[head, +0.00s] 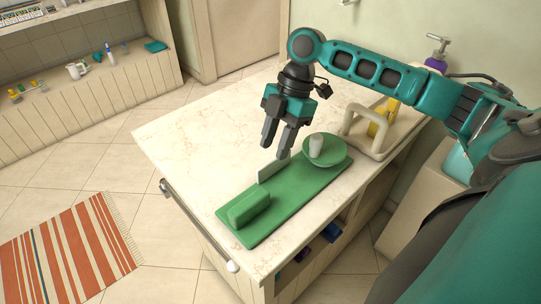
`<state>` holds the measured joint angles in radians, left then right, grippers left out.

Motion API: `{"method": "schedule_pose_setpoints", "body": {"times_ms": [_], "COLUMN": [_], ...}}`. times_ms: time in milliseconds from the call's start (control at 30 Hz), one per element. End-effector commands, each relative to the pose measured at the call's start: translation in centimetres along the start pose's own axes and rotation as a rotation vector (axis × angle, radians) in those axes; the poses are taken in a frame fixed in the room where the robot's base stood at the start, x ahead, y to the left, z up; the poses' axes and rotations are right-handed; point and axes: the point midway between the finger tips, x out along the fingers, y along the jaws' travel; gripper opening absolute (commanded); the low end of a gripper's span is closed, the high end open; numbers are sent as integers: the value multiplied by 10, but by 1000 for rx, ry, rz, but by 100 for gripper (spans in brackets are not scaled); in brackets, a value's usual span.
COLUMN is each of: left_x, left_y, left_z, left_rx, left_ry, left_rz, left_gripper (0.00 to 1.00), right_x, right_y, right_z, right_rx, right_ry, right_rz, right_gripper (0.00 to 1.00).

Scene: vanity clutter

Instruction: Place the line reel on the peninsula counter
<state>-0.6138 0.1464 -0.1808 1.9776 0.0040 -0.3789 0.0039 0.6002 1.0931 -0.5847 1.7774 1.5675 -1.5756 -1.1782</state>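The peninsula counter (195,132) has a pale marble top and fills the middle of the head view. On its near part lies a green board bearing a round green piece (337,154) with a small white cylinder (316,146) on it. This may be the line reel, but I cannot tell for sure. My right gripper (276,149) points down above the counter, just left of the round green piece. Its two dark fingers are apart with nothing visible between them. My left gripper is out of view.
The green board (288,203) also bears a green block (248,207) and an upright pale slab (273,166). A beige looped frame (367,134), a yellow item (383,119) and a purple pump bottle (436,61) stand at the right. The counter's far left is clear.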

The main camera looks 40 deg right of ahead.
Motion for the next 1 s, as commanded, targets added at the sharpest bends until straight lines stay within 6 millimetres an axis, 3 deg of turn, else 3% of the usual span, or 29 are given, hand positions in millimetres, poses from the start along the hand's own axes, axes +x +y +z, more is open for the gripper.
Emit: {"method": "schedule_pose_setpoints", "body": {"times_ms": [100,333,1000], "left_x": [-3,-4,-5], "left_y": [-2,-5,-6], "left_z": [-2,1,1], "left_rx": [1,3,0], "left_ry": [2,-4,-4], "left_rz": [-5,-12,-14], "left_gripper": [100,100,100], "right_x": [-28,-57,-62], "right_y": [1,0,0], "right_z": [0,0,0], "right_rx": [1,1,1], "right_ry": [-1,0,1], "right_rz": [3,1,-1], "right_gripper": [38,38,38]}}
